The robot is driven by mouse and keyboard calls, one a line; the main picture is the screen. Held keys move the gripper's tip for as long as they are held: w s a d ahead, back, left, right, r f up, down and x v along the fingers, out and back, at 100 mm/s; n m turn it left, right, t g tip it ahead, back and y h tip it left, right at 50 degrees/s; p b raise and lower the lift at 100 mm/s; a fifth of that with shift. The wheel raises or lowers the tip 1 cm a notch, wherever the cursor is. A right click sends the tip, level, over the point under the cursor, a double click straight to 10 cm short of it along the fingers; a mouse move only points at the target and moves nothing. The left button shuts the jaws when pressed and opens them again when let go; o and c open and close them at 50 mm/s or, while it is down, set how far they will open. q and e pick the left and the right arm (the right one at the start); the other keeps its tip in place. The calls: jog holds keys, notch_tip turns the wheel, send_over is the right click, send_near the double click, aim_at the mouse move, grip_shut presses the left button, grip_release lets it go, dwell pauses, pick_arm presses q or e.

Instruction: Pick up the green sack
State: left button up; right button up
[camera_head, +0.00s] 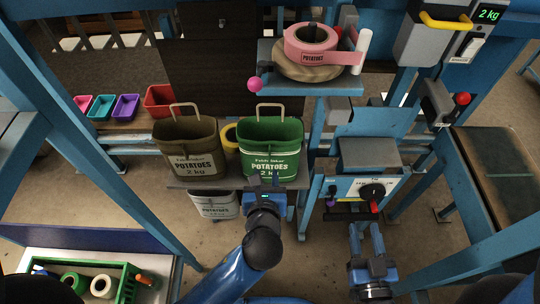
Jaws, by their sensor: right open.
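The green sack (270,143) stands upright on a grey shelf, with a beige loop handle at its top and "POTATOES 2 kg" printed on its front. My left gripper (264,184) is in front of the sack's lower front and hides a little of its bottom edge. I cannot tell whether it touches the sack or whether its jaws are open. My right gripper (365,231) is open and empty, low on the right below the machine with the dial, well apart from the sack.
A brown sack (190,146) stands left of the green one, with a yellow roll (229,136) between them. A grey sack (213,206) sits below the shelf. A blue machine (362,187) is at the right; a shelf with a pink roll (312,45) is above.

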pick_arm(q)
jog(key=d+p+x, duration=0.1)
jog(key=x, duration=0.7)
jog(key=shift+w, duration=0.45)
jog(key=shift+r, duration=0.15)
grip_shut()
